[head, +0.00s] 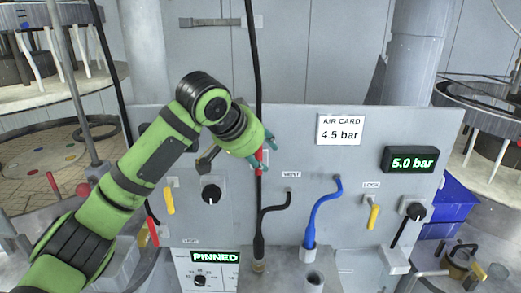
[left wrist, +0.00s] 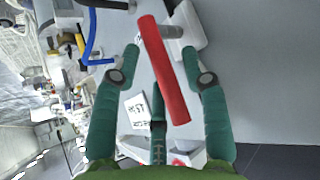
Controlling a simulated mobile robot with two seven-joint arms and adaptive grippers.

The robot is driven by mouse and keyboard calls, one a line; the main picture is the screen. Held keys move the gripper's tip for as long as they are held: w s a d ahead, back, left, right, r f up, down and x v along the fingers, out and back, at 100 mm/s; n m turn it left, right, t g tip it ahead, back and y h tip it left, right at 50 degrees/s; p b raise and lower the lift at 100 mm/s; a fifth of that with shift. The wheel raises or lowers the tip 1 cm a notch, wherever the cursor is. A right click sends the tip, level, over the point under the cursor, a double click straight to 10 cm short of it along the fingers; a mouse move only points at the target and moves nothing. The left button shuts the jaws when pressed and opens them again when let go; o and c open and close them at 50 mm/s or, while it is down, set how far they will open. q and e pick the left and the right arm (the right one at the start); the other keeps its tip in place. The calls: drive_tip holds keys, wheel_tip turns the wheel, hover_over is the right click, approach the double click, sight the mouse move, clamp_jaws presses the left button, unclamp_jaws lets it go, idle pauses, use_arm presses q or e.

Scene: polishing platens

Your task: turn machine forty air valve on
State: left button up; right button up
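My left gripper (head: 256,153) is at the grey panel (head: 300,145), in front of a red valve handle (head: 260,168) that it partly hides. In the left wrist view the red handle (left wrist: 165,72) is a long bar on a grey stem, slightly tilted. The two green fingers of the left gripper (left wrist: 160,50) stand apart on either side of it, with gaps showing, so the gripper is open. I cannot read a machine number by this handle. My right gripper is not in view.
The panel has a card reading 4.5 bar (head: 339,129), a display reading 5.0 bar (head: 408,160), yellow levers (head: 168,200), a black knob (head: 211,194), a black hose (head: 262,225) and a blue hose (head: 317,215). A PINNED display (head: 215,257) is below. Blue bins (head: 452,205) stand at right.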

use_arm(q)
drive_tip(key=shift+w+r, duration=0.1)
drive_tip(key=shift+r, duration=0.05)
drive_tip(key=shift+r, duration=0.1)
drive_tip(key=v, duration=1.1)
drive_tip(key=shift+s+a+r, duration=0.15)
drive_tip(key=shift+s+r, duration=0.05)
drive_tip(key=shift+s, duration=0.15)
